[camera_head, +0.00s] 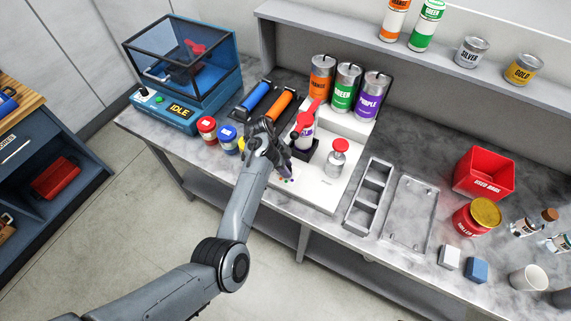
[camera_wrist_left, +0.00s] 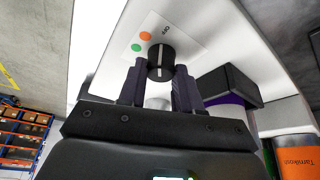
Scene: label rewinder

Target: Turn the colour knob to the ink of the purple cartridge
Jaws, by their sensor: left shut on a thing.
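The colour knob (camera_wrist_left: 161,63) is black with a white line and sits on a white panel. In the left wrist view an orange dot (camera_wrist_left: 145,36) and a green dot (camera_wrist_left: 136,47) show beside it; I see no purple dot there. My left gripper (camera_wrist_left: 158,80) has one finger on each side of the knob and is shut on it. In the head view the left gripper (camera_head: 275,148) hides the knob. The purple cartridge (camera_head: 371,97), labelled PURPLE, stands upright at the right of a row with the orange cartridge (camera_head: 322,80) and green cartridge (camera_head: 346,88). My right gripper is not in view.
A grey divided tray (camera_head: 368,195) lies further right.

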